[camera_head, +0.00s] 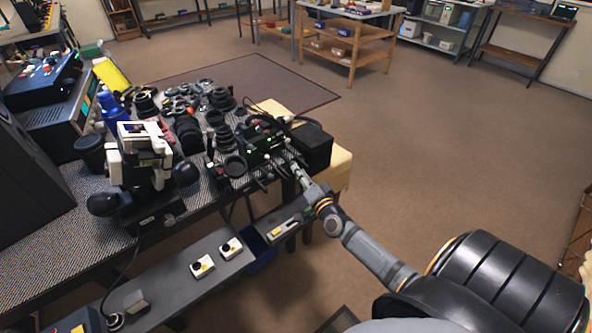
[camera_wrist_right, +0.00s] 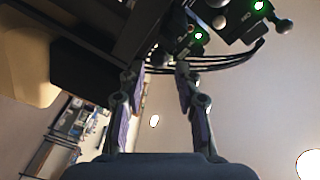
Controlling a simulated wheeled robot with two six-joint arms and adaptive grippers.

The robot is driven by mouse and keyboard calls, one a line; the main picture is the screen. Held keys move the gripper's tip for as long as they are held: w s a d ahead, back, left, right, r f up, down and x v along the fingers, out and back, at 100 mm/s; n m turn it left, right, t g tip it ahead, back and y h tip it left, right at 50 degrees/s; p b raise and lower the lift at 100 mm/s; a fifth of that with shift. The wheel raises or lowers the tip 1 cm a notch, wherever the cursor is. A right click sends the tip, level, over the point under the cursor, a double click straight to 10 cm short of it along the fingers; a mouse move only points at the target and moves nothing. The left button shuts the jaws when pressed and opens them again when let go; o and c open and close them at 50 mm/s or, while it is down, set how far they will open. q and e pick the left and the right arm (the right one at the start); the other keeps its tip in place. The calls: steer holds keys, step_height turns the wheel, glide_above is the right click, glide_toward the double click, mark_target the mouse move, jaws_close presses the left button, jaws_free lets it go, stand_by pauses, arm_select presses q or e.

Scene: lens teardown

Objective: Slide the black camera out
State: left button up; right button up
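Black equipment with small green lights (camera_head: 262,142) stands at the right end of the crowded table. Which of the dark items is the black camera I cannot tell for sure. My right gripper (camera_head: 296,170) is at the table's right edge, close in front of this equipment. In the right wrist view my right gripper (camera_wrist_right: 160,76) has its two fingers apart, with no object clearly held between them. Dark housings with green lights (camera_wrist_right: 240,22) and black cables lie just beyond the fingertips; contact cannot be told. My left gripper is not in view.
A black box (camera_head: 313,146) sits right of the lit equipment, near a pale yellow block (camera_head: 341,165). Several dark lens parts (camera_head: 187,132) crowd the table. A white-and-black device (camera_head: 140,150) stands at left. A lower grey shelf (camera_head: 175,285) runs along the front. Open floor lies right.

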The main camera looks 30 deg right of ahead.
steer(key=w, duration=0.3)
steer(key=shift+w+d+b, duration=0.2)
steer(key=shift+w+b, duration=0.1)
jaws_close()
